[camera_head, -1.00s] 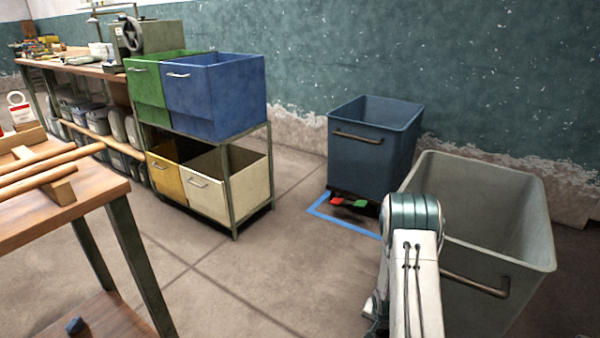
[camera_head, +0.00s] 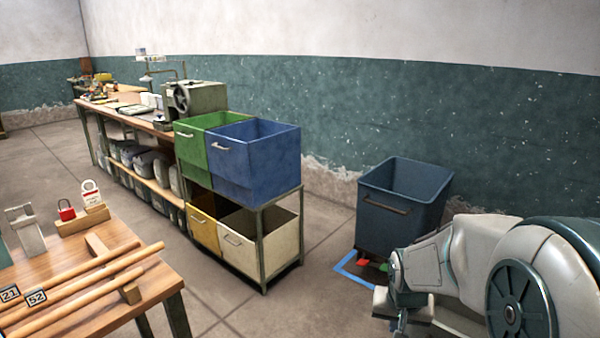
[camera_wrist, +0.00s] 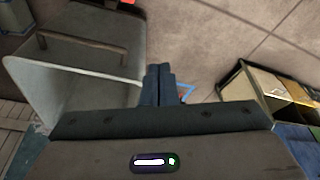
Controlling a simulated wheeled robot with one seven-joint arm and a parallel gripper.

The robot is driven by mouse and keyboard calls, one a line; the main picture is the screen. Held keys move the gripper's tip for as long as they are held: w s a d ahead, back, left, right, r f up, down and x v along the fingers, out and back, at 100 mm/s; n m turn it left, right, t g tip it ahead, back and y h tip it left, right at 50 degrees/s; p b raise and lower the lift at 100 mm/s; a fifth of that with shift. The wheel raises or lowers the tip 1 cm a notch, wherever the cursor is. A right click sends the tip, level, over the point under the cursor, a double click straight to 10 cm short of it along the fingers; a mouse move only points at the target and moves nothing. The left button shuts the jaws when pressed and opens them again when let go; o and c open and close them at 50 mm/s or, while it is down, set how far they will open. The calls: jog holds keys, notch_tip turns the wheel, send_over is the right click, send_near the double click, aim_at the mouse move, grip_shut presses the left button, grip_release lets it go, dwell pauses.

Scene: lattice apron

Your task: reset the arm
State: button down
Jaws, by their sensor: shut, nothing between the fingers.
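My arm fills the lower right of the head view, folded close to the camera. My gripper shows in the wrist view (camera_wrist: 158,84), with its two dark fingers together and nothing between them. It points over bare floor, beside the grey bin (camera_wrist: 85,66) and apart from it.
A dark blue bin (camera_head: 400,212) stands by the wall, near blue floor tape (camera_head: 347,268). A rack with a green bin (camera_head: 195,146), blue bin (camera_head: 252,160) and lower bins stands left of it. A wooden table (camera_head: 140,292) with rods is at front left.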

jog(key=s+a+r+n+y+p, duration=0.1)
jog(key=s+a+r+n+p, duration=0.2)
jog(key=s+r+p, duration=0.6)
jog(key=s+a+r, duration=0.2)
jog(key=s+r, duration=0.3)
jog(key=r, duration=0.4)
jog(key=shift+s+a+r, duration=0.15)
jog(key=shift+a, duration=0.05)
